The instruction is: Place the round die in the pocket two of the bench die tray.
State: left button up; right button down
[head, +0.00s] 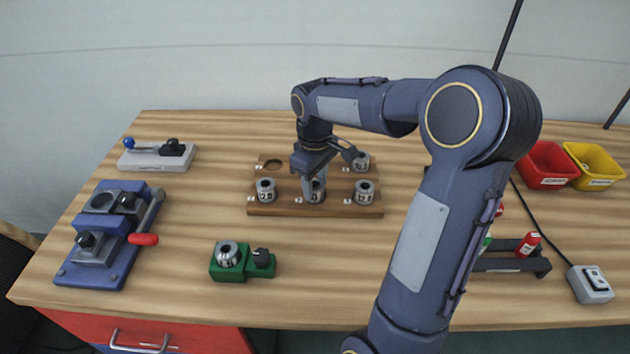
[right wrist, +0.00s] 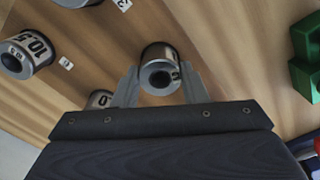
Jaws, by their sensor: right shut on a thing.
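The bench die tray (head: 330,209) is a brown wooden block with two rows of pockets. Its back left pocket (head: 272,163) is empty. Silver dies with dark number labels stand at front left (head: 265,190), front right (head: 364,191) and back right (head: 361,162). My right gripper (head: 313,190) points down over the tray's front middle, its fingers shut on a silver round die (right wrist: 160,72). The held die is mostly hidden by the gripper in the head view; I cannot tell whether it is seated or just above the tray. The arm hides the back middle pocket. My left gripper is out of view.
A blue clamp device (head: 100,235) and a grey plate fixture (head: 157,157) are at left. Red (head: 547,167) and yellow (head: 593,165) bins, a dark rack (head: 512,264) and a switch box (head: 590,284) are at right.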

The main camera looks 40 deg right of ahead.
aim_at(315, 184)
jog(key=shift+f, duration=0.1)
jog(key=c, duration=0.9)
grip_release()
jog(key=shift+o, duration=0.2)
notch_tip(315, 184, up, 11)
jog(key=p, duration=0.1)
jog(key=s+a+f+m+t+y, duration=0.2)
jog(key=s+a+f, duration=0.1)
jog(key=s+a, duration=0.4)
jog(key=s+a+f+m+t+y, duration=0.1)
jog(key=s+a+f+m+t, duration=0.2)
jog(key=s+a, duration=0.4)
jog(key=s, duration=0.4)
jog(key=shift+s+a+f+t+y, duration=0.2)
jog(key=shift+s+a+t+y, duration=0.1)
jog(key=shift+s+a+y, duration=0.1)
